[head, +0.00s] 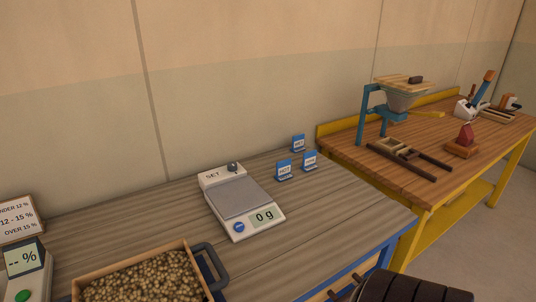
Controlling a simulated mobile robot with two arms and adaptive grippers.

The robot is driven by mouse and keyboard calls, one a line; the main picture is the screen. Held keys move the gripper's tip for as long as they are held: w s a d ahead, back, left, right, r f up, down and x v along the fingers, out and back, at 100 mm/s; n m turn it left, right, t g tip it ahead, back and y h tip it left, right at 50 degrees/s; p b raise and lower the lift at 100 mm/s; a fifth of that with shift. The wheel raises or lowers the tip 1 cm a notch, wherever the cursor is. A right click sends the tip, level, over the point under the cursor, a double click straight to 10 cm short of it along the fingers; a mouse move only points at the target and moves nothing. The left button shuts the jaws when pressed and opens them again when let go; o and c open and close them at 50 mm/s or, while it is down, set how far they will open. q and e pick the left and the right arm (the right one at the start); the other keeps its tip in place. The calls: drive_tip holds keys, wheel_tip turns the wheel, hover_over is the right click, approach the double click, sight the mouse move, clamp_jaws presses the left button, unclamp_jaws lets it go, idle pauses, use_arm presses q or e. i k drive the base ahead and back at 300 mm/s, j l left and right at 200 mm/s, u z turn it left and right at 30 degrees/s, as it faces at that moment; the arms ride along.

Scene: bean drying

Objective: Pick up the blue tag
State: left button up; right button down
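Three small blue tags with white lettered labels stand on the grey wooden bench, to the right of the scale. One blue tag (284,171) is nearest the scale. Another blue tag (309,161) stands to its right, and a third blue tag (298,143) stands farther back. The lettering is too small to read surely. They stand apart from one another. Neither of my grippers can be made out in the head view.
A white scale (262,217) reading 0 g stands on the bench (330,215). A crate of beans (110,262) and a meter (25,265) are at the lower left. A yellow-framed table (430,155) with a blue stand (362,112) is at the right. Dark ribbed parts fill the bottom right edge.

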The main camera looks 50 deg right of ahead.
sight(309, 157)
drive_tip(key=z, duration=1.8)
